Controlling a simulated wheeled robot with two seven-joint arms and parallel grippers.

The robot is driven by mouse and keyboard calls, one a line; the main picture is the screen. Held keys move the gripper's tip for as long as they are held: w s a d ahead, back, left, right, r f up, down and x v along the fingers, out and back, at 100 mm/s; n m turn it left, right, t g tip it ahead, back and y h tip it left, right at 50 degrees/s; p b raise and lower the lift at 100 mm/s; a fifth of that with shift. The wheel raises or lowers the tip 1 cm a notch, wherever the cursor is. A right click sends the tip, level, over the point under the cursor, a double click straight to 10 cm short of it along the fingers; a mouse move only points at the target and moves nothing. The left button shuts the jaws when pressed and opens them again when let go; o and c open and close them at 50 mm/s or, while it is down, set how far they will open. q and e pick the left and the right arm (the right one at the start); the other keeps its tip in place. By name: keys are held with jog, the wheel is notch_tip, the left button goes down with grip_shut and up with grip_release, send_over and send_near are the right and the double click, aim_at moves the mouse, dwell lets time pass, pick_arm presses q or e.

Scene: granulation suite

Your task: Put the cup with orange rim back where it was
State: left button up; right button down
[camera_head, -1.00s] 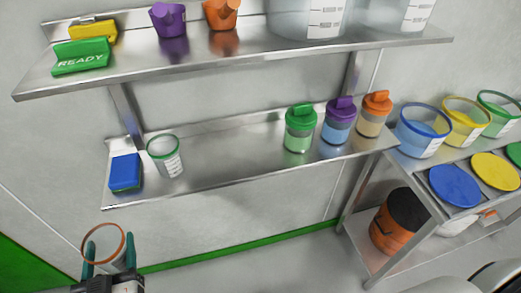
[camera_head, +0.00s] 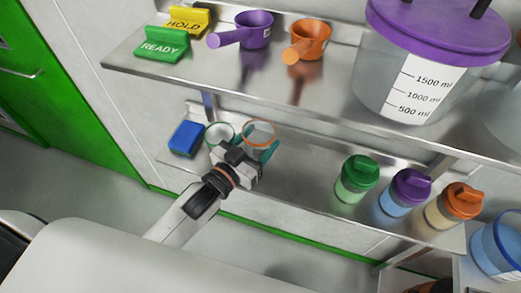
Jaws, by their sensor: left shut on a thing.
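The clear cup with an orange rim (camera_head: 262,129) is between the fingers of my left gripper (camera_head: 258,149), at the lower shelf (camera_head: 300,172). The gripper is shut on it, and the gripper hides most of its body. I cannot tell whether its base touches the shelf. The clear cup with a green rim (camera_head: 219,132) stands just to its left, partly hidden by my gripper. My right gripper is not in view.
A blue block (camera_head: 186,137) sits at the shelf's left end. Green (camera_head: 356,180), purple (camera_head: 405,193) and orange-lidded (camera_head: 454,206) jars stand to the right, with bare shelf before them. The upper shelf (camera_head: 200,72) overhangs, holding scoops, signs and a large purple-lidded container (camera_head: 400,75).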

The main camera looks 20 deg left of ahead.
aim_at(259, 154)
pick_arm(q)
jog(key=shift+f, duration=0.5)
notch_tip(259, 154, down, 3)
jog(key=shift+w+f, duration=0.15)
jog(key=shift+f, duration=0.45)
jog(key=o, duration=0.9)
jog(key=shift+o, duration=0.2)
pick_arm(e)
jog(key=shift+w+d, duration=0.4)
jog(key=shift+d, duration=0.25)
